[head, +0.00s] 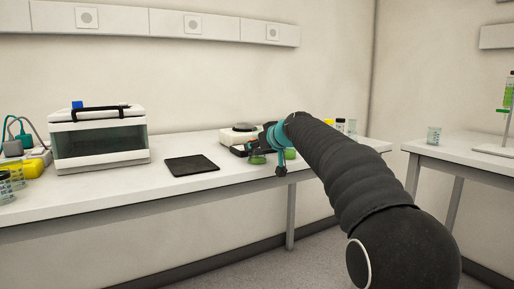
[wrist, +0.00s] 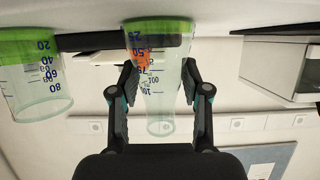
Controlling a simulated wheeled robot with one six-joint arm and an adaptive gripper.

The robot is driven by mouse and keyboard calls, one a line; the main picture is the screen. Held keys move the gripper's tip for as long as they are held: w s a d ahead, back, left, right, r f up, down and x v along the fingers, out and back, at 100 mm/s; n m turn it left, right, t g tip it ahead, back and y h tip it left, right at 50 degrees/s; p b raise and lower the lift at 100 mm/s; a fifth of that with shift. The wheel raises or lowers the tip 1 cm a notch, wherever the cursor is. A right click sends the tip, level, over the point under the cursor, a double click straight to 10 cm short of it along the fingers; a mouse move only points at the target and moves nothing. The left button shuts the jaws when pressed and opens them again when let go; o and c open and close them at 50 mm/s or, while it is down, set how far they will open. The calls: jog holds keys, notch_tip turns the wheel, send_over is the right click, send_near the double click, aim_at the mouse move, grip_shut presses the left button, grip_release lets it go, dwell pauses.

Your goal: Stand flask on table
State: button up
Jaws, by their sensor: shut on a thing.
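The flask (wrist: 158,95) is clear, with blue graduations, an orange mark and green liquid at its base. In the wrist view, which is upside down, it sits between the two fingers of my gripper (wrist: 160,88), shut on its narrower part. It looks upright. In the head view my gripper (head: 270,140) is over the right part of the long table (head: 110,190), and green (head: 257,159) shows below it. My arm hides much of this spot. I cannot tell whether the flask's base touches the table.
A beaker with green liquid (wrist: 38,85) stands close beside the flask. A white device (head: 238,134) is just behind my gripper. A black pad (head: 191,165) and a white glass-fronted box (head: 98,140) stand to the left. Small bottles (head: 340,125) stand to the right, partly hidden.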

jog(key=o, duration=1.2)
jog(key=b+v, duration=0.2)
jog(key=v, duration=1)
jog(key=shift+d, duration=0.1)
jog(key=s+d+f+m+g+h, duration=0.2)
jog(key=s+d+f, duration=0.3)
jog(key=s+f, duration=0.5)
jog(key=s+d+f+m+g+h, duration=0.1)
jog(key=s+d+f, duration=0.5)
jog(key=s, duration=1.1)
jog(key=s+d+f+m+g+h, duration=0.2)
jog(key=s+d+f+m+h, duration=0.2)
jog(key=s+f, duration=0.9)
notch_tip(320, 180, down, 2)
jog(key=shift+s+d+f+g, duration=0.15)
jog(key=shift+s+d+g, duration=0.2)
jog(key=shift+d, duration=0.35)
